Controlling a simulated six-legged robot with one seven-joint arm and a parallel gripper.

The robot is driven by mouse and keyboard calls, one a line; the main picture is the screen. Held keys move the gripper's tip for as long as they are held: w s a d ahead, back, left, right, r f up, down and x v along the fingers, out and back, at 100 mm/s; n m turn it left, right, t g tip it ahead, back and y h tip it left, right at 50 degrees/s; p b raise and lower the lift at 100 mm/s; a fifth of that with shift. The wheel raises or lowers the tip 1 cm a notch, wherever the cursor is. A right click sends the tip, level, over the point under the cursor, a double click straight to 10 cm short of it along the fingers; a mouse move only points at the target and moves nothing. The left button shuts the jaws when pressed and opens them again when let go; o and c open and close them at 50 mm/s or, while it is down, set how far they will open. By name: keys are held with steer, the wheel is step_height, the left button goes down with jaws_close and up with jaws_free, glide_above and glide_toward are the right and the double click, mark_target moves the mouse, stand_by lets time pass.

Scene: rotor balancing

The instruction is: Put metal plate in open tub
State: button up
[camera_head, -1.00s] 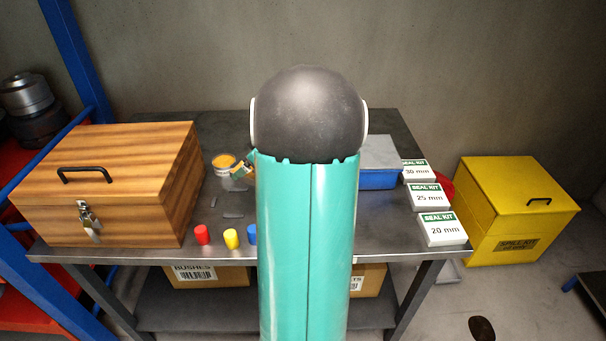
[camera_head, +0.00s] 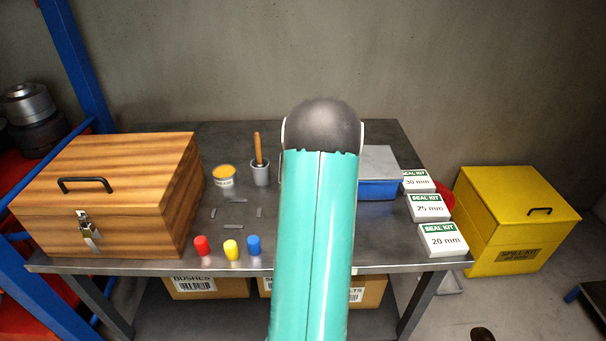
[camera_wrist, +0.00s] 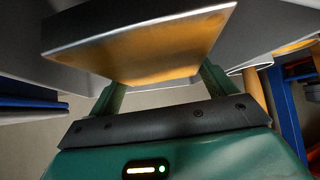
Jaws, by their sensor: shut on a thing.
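My gripper (camera_wrist: 165,82) shows in the wrist view, with its two green fingers reaching up to a grey metal piece (camera_wrist: 140,45). It is shut on this piece, which looks like the metal plate, with an orange sheen on its face. In the head view my arm hides the gripper and the held piece. A blue tub (camera_head: 378,189) stands at the table's right, just right of my arm. A flat grey panel (camera_head: 385,160) shows at its top; I cannot tell whether it is a lid. A red round container (camera_head: 444,196) is partly hidden behind the seal kit boxes.
White seal kit boxes (camera_head: 441,239) line the right edge. A wooden chest (camera_head: 105,200) fills the left. A yellow-topped tin (camera_head: 224,178), a grey cup with a brown handle (camera_head: 260,174), small grey strips (camera_head: 233,214) and red, yellow and blue pieces (camera_head: 231,249) stand between.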

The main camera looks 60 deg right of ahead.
steer(key=shift+f, duration=2.05)
steer(key=shift+f, duration=0.15)
steer(key=o, duration=1.3)
steer(key=v, duration=1.2)
